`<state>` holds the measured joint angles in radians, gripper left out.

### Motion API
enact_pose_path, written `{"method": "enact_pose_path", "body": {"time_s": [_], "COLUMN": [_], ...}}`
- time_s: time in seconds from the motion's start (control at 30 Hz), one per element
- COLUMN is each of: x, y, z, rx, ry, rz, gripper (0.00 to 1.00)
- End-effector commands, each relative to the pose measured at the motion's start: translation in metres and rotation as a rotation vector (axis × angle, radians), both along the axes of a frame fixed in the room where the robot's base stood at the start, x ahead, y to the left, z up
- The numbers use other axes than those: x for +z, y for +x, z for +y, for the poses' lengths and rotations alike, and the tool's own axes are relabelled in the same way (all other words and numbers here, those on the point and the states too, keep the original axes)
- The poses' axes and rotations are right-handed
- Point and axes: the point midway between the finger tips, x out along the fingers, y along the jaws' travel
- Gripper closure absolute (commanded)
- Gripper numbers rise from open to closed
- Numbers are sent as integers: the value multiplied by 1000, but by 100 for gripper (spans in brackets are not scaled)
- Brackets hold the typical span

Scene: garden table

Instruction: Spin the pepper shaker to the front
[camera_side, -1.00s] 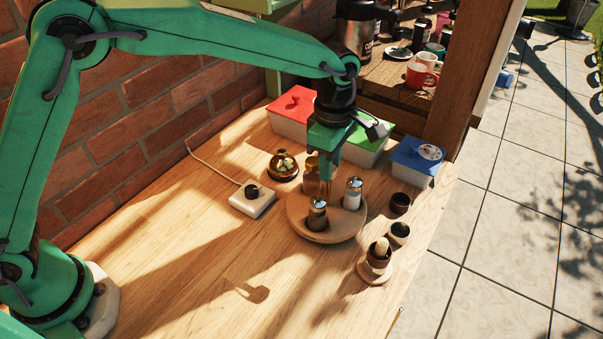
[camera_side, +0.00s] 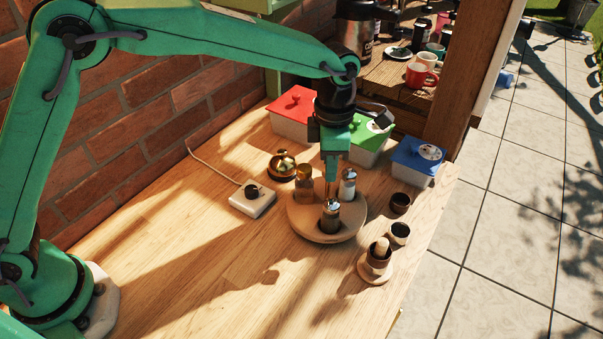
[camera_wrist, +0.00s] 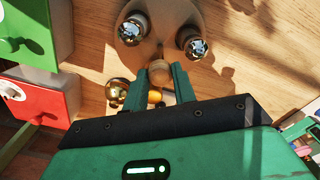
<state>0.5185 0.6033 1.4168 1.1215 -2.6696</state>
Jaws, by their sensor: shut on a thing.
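The pepper shaker (camera_side: 330,219), clear with dark contents and a metal cap, stands at the near side of the round wooden turntable (camera_side: 312,229). A salt shaker (camera_side: 348,186) with white contents is at its back right, and an amber bottle (camera_side: 304,184) at its back left. My gripper (camera_side: 331,178) points down over the middle of the turntable. In the wrist view its fingers (camera_wrist: 166,82) are shut on the wooden knob (camera_wrist: 160,72) at the turntable's centre, partly hidden. There the pepper shaker (camera_wrist: 193,44) is right of the fingers, the salt shaker (camera_wrist: 132,28) upper left.
Boxes with red (camera_side: 292,112), green (camera_side: 368,146) and blue (camera_side: 419,161) lids line the back. The front-left tabletop is clear.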

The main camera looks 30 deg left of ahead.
Motion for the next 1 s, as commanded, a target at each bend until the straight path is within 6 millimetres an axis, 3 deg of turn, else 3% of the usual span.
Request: {"method": "enact_pose_path", "body": {"time_s": [0.5, 1.0], "x": [3, 3], "y": [0, 0], "z": [1, 1], "rx": [197, 227], "ry": [0, 0], "rz": [0, 0], "gripper": [100, 100]}}
